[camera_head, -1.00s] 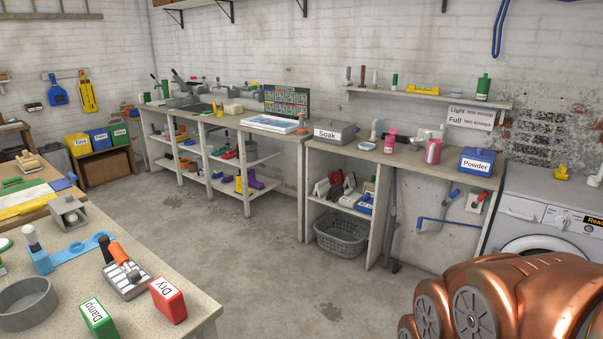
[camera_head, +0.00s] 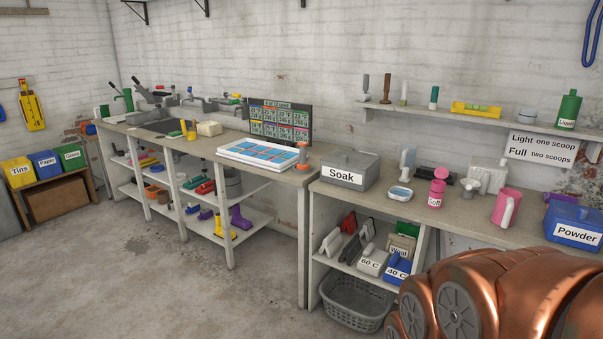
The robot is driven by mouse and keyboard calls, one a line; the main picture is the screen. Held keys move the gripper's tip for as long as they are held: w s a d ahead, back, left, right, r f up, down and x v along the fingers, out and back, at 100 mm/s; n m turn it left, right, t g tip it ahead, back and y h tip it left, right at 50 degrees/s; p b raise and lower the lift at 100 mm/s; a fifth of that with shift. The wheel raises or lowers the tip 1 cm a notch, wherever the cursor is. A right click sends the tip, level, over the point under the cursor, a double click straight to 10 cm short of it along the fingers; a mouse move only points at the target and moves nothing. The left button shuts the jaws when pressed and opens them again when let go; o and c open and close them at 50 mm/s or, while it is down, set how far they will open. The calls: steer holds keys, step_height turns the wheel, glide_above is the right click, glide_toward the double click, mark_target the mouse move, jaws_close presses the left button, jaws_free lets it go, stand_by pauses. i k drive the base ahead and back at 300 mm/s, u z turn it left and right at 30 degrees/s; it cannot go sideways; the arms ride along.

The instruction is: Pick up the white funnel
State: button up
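A small pale, funnel-like thing (camera_head: 468,188) stands on the right-hand worktop (camera_head: 455,218), between a pink bottle (camera_head: 437,193) and a pink jug (camera_head: 506,207). It looks like the white funnel, but it is too small to be sure. A white jug-like container (camera_head: 488,179) is just behind it. My copper-coloured arm fills the lower right corner and covers part of the worktop front. My gripper's fingers are not in view.
A grey Soak box (camera_head: 350,172) and a small white-and-blue dish (camera_head: 399,193) stand left of the pink bottle. A blue Powder box (camera_head: 575,228) is at the right. A wall shelf (camera_head: 460,117) hangs above. A grey basket (camera_head: 354,303) is below. The floor at left is clear.

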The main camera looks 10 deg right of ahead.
mark_target(469, 189)
steer(key=i, duration=2.3)
steer(key=u, duration=1.05)
steer(key=i, duration=0.9)
steer(key=z, duration=3)
steer(key=i, duration=0.5)
steer(key=z, duration=0.1)
